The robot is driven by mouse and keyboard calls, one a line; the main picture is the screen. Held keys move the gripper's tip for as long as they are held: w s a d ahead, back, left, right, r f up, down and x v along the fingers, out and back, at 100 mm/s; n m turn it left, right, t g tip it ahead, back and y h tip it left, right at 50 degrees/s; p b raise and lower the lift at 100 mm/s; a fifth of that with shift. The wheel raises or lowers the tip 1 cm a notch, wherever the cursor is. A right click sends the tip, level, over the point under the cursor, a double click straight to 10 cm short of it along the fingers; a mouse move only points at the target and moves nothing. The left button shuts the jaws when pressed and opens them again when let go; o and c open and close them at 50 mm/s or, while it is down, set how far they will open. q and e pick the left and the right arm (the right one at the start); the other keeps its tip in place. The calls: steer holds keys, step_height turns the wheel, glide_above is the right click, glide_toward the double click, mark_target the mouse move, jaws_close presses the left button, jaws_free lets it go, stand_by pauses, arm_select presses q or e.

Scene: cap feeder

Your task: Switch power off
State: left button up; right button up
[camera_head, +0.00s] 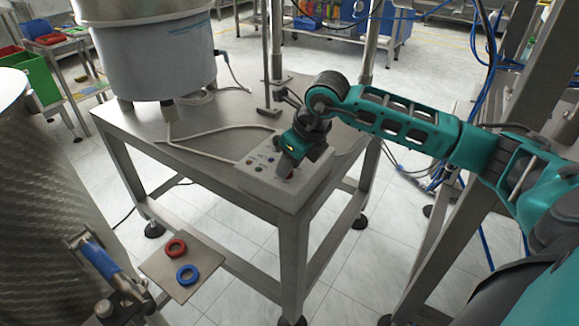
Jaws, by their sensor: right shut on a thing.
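A white control box (258,187) with several small coloured buttons sits at the near corner of the steel table. My right arm comes in from the right, and its teal gripper (286,168) points down onto the right part of the box. A small red part (291,174) shows beside the fingertips. The right gripper is shut on a control there, which looks like the power switch, mostly hidden behind the gripper. How the switch is turned cannot be seen. My left gripper is not in view.
A large steel feeder bowl (155,60) stands on the table (225,115), with a white cable running to the box. A metal post rises behind the gripper. A blue-handled valve (100,262) is at lower left.

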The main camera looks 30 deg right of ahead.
steer(key=n+y, duration=0.1)
steer(key=n, duration=0.1)
steer(key=shift+w+d+n+b, duration=0.1)
steer(key=shift+d+n+b, duration=0.05)
steer(key=shift+n+b, duration=0.2)
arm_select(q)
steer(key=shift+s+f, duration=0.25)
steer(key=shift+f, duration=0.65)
arm_select(e)
steer(key=shift+w+n+g+y, duration=0.1)
steer(key=shift+n+g+y, duration=0.55)
steer(key=shift+n, duration=1.3)
steer(key=o, duration=1.1)
steer(key=shift+c, duration=0.2)
steer(key=shift+d, duration=0.1)
arm_select(q)
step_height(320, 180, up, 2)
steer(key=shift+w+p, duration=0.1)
steer(key=shift+p, duration=0.7)
arm_select(e)
steer(key=v, duration=1.3)
